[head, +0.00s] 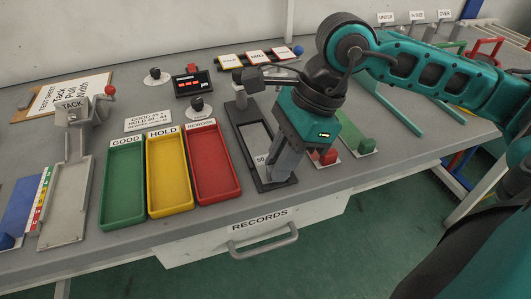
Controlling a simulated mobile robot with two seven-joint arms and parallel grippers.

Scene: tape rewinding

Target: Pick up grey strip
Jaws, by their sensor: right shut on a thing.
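My right gripper (285,166) points down at the near end of a long black frame (242,141). Its jaws are shut on the grey strip, which I can hardly tell apart from the grey fingers. The frame has a pale grey inside and a partly covered label reading "50" near the gripper. The gripper's body hides part of the frame's right side. My left gripper is out of view.
Green (124,208), yellow (167,205) and red (213,188) trays stand left of the frame. A tack stand (66,195) is farther left. The records drawer (250,238) is below the table's front edge.

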